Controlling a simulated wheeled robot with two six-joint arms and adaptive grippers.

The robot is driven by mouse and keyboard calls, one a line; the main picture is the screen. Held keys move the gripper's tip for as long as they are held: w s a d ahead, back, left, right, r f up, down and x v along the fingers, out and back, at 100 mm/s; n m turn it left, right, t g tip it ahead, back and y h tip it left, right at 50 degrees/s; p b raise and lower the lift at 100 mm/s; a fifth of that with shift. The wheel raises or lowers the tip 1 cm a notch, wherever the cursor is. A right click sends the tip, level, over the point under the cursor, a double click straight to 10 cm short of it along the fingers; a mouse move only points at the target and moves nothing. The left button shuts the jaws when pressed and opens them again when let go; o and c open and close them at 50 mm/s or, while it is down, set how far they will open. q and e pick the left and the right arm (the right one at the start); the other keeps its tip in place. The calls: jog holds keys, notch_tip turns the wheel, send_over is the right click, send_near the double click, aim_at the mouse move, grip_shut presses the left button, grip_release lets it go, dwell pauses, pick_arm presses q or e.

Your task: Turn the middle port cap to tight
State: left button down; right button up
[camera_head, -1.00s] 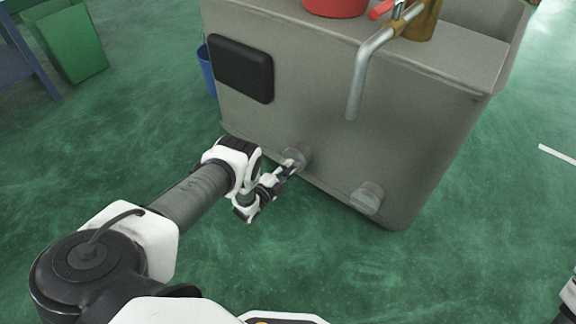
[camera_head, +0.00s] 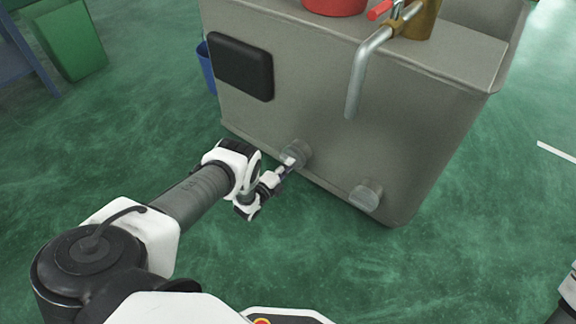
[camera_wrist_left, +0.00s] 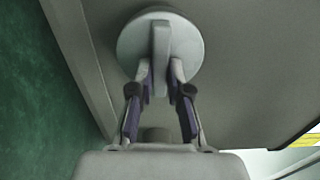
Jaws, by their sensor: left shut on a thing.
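A round grey port cap (camera_head: 299,152) sits low on the front of the big grey casting (camera_head: 310,120). In the left wrist view the cap (camera_wrist_left: 190,42) is a pale disc with a raised grip bar (camera_wrist_left: 161,45) running nearly upright in the picture. My left gripper (camera_head: 285,168) reaches it from the left. In the left wrist view its two fingertips (camera_wrist_left: 160,78) close on both sides of the bar's lower end. A second cap (camera_head: 367,196) is farther right along the same bottom edge. My right gripper is not visible.
A bent grey pipe (camera_head: 354,85) hangs from the casting's top beside a red round thing (camera_head: 335,5). A black panel (camera_head: 241,66) is on the casting's face. A blue bin (camera_head: 206,68) and green bin (camera_head: 70,40) stand left. The green floor in front is clear.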

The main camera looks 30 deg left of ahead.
pick_arm(q)
jog(key=c, duration=1.1)
grip_release()
jog(key=s, duration=1.2)
jog(key=shift+a, duration=0.4)
